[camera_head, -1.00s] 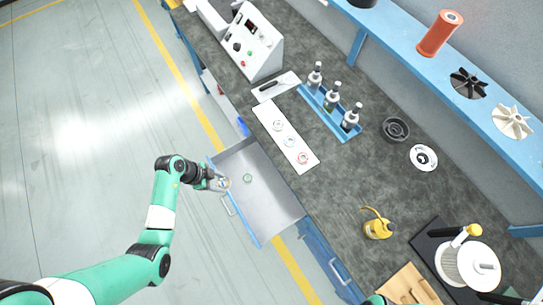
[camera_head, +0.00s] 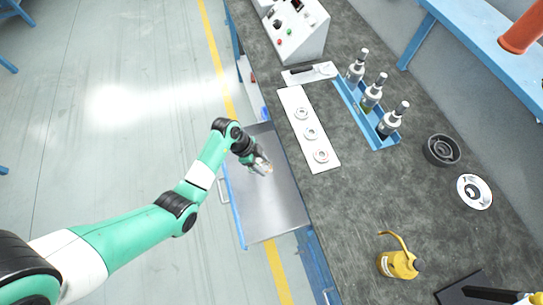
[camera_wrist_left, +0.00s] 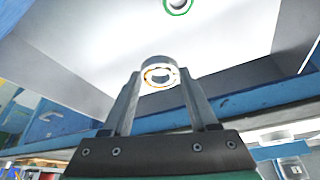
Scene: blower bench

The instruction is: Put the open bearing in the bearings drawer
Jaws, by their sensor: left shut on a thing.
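My left gripper (camera_head: 263,168) is over the open grey metal drawer (camera_head: 270,218) in the head view. In the left wrist view its fingers (camera_wrist_left: 158,95) are shut on a bearing (camera_wrist_left: 158,63), a steel ring with an orange-brown inside showing, so it looks like the open one. The bearing is held at the fingertips; its height above the drawer floor is hard to tell. A green-ringed bearing (camera_wrist_left: 177,4) lies on the drawer floor, cut by the top edge of the wrist view. In the head view the gripper seems to hide it. My right gripper is out of view.
A white strip (camera_head: 294,97) with three ring parts lies on the bench beside the drawer. A blue tray (camera_head: 352,108) holds three bottles. A yellow oil can (camera_head: 400,264), a black round housing (camera_head: 442,150) and a white disc (camera_head: 474,192) stand farther right.

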